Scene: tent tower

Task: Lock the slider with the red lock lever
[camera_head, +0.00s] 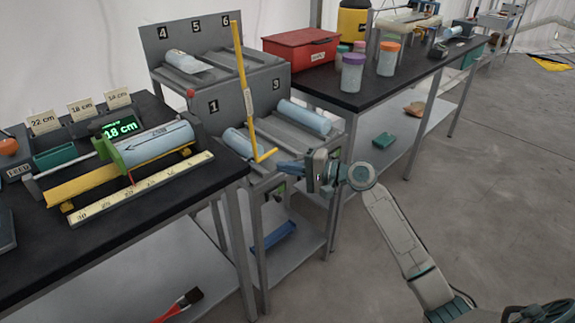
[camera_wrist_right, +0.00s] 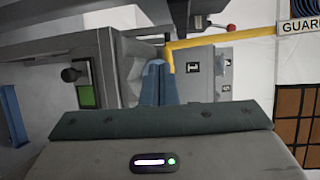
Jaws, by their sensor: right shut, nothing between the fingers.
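A measuring device stands on the left table, with a green slider block (camera_head: 110,152), a blue-white roll (camera_head: 155,143) and a yellow rail (camera_head: 90,188). A thin red piece (camera_head: 131,177) shows by the slider; I cannot tell whether it is the lock lever. A small red knob (camera_head: 190,93) is at the grey rack, and a red knob also shows in the right wrist view (camera_wrist_right: 231,28). My right gripper (camera_head: 282,167) is shut and empty, its blue fingers together in the right wrist view (camera_wrist_right: 159,82). It is right of the device, before the rack's lower front.
The grey rack (camera_head: 206,107) holds several rolls, with a yellow bar (camera_head: 242,85) upright at its front. A scale strip (camera_head: 150,187) lies along the left table's front. A red box (camera_head: 300,48) and jars stand on the far table.

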